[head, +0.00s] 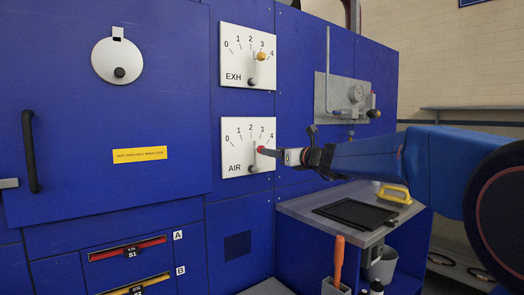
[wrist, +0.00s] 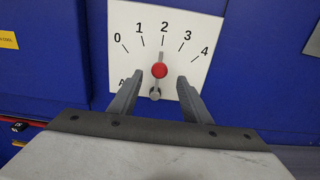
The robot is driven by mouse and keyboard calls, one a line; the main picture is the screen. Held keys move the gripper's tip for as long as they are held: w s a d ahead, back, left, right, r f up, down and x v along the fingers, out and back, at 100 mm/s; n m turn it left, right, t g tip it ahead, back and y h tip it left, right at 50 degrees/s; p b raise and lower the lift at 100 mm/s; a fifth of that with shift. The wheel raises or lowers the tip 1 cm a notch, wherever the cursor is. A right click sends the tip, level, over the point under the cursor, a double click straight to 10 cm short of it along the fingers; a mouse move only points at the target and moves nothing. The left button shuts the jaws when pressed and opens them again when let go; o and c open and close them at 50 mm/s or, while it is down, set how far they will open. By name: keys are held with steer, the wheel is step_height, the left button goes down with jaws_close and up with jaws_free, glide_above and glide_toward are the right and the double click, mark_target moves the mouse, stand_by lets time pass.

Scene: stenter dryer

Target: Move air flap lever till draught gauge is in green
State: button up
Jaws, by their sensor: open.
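The air flap lever shows in the wrist view as a short grey bar with a red knob (wrist: 159,71), pointing close to 2 on the white AIR plate (wrist: 210,28). The AIR plate (head: 233,165) and the red knob (head: 264,151) also show in the head view. My gripper (wrist: 160,80) is open, its fingers on either side of the lever, with visible gaps to the knob. In the head view my gripper (head: 285,155) is close in front of the knob.
The EXH plate (head: 235,72) with a yellow-knobbed lever (head: 261,56) is above the AIR plate. A blue door with a black handle (head: 30,150) is at left. A bench (head: 300,207) with a dark tray (head: 352,214) and a yellow-handled item (head: 395,193) lies below my arm.

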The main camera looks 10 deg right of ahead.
steer(key=x, duration=0.8)
steer(key=shift+s, duration=0.1)
steer(key=shift+c, duration=0.2)
jaws_close()
